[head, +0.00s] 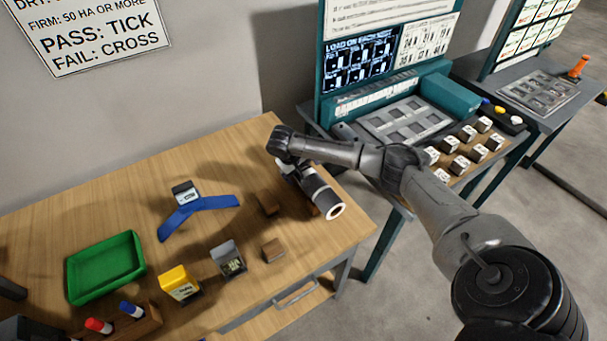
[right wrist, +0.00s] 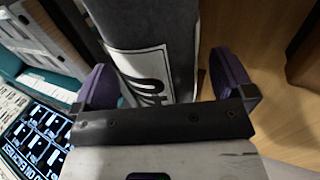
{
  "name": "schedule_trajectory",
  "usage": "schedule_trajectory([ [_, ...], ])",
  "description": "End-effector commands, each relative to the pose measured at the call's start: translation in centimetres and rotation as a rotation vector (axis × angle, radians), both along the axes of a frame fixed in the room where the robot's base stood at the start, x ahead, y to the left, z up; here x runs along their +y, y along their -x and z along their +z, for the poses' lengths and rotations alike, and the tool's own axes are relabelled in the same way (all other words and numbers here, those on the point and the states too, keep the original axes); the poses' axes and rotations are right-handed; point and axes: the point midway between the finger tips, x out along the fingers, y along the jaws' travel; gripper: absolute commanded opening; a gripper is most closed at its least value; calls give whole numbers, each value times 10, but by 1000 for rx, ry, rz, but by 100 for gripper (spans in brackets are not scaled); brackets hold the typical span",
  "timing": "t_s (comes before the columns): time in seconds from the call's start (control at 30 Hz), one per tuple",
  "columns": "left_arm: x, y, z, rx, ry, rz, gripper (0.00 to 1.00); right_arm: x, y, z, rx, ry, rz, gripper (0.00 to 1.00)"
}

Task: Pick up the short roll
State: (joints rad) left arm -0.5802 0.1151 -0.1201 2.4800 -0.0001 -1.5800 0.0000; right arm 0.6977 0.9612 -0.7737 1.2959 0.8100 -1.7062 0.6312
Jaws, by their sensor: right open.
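A grey roll (head: 319,190) with a pale end and a dark core is at the right part of the wooden table, over or beside a brown wooden block. In the right wrist view the grey roll (right wrist: 180,65) with a white printed label lies between my fingers. My right gripper (head: 292,168) is at the roll's far end in the head view, partly hidden by my own wrist. In the wrist view its purple fingers (right wrist: 167,85) are open on either side of the roll, with a gap visible on the right. My left gripper is not clearly seen.
Brown blocks (head: 267,203) and (head: 273,250) stand near the roll. A blue angled piece (head: 205,203), green tray (head: 106,267), yellow box (head: 178,284) and grey box (head: 228,258) are further left. A teal station (head: 447,92) with several small blocks stands right.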

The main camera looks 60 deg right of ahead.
Motion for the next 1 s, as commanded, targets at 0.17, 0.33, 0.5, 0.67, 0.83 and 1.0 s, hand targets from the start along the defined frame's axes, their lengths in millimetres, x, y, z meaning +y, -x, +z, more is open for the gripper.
schedule_trajectory([
  [0.17, 2, 0, -5, 0, -5, -4, 63, -6, 4, -16, 1, 2, 1, 100],
  [0.33, 3, 0, -5, 0, -11, -7, 63, -7, 4, -19, 0, 1, 1, 100],
  [0.5, 3, 0, -5, 0, -11, -7, 63, -7, 4, -19, 1, 1, 1, 98],
  [0.67, 3, 0, -5, 1, -10, -6, 63, -7, 4, -18, 0, 1, 1, 83],
  [0.83, 1, 0, -5, 0, -4, -2, 63, -7, 4, -18, 0, 1, 1, 66],
  [1.0, -1, 0, -5, 0, 3, 2, 63, -7, 4, -18, 0, 1, 1, 50],
])
